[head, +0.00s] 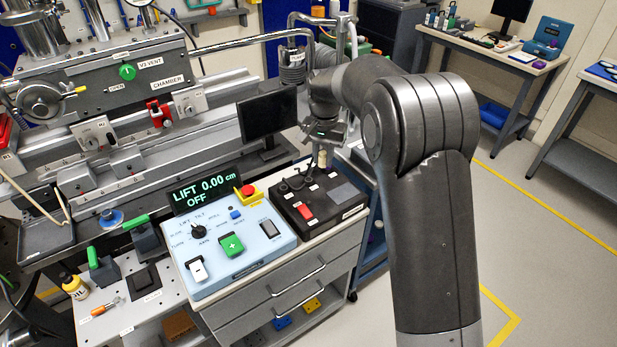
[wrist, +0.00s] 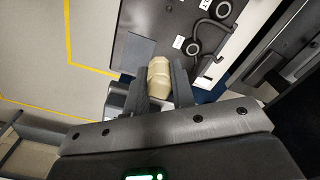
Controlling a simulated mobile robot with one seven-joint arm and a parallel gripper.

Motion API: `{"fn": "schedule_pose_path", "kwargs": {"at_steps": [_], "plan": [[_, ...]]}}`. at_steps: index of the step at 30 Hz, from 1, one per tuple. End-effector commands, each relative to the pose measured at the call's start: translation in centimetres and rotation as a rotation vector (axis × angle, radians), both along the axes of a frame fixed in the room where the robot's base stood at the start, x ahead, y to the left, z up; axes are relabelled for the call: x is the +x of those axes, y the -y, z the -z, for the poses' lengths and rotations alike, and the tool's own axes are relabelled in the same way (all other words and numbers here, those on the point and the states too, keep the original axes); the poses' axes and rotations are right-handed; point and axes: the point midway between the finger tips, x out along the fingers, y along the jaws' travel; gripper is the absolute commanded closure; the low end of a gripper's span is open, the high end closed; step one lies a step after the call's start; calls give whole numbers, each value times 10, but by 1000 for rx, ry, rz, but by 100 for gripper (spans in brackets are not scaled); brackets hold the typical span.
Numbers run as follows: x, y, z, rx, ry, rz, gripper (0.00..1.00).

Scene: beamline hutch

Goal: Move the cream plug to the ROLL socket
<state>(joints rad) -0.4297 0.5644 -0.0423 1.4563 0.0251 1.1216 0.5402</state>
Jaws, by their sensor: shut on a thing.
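My gripper (head: 323,146) is shut on the cream plug (wrist: 158,80), which sits between the two fingers in the wrist view. In the head view the plug (head: 322,159) hangs below the gripper, over the back right of a black panel box (head: 335,204). I cannot tell whether its lower end touches anything. The box carries a red switch (head: 305,212), a grey plate and small white labels too small to read. Black round fittings with a cable (wrist: 193,47) show beside the plug in the wrist view. I cannot tell which socket is ROLL.
A pale blue control box (head: 262,250) with knobs and buttons stands left of the black box on the drawer cabinet. A dark monitor (head: 268,116) stands behind. The chamber rig (head: 105,75) fills the left. Open floor (head: 540,230) lies to the right.

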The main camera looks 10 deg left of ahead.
Motion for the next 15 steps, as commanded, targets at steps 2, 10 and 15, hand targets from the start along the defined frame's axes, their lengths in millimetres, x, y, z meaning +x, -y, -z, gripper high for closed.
{"fn": "schedule_pose_path", "kwargs": {"at_steps": [2, 10, 15], "plan": [[0, 0, 0, 0, 0, 0, 100], [2, -2, 1, 0, 0, -1, 100], [20, -18, 11, -1, -1, -3, 100]]}}
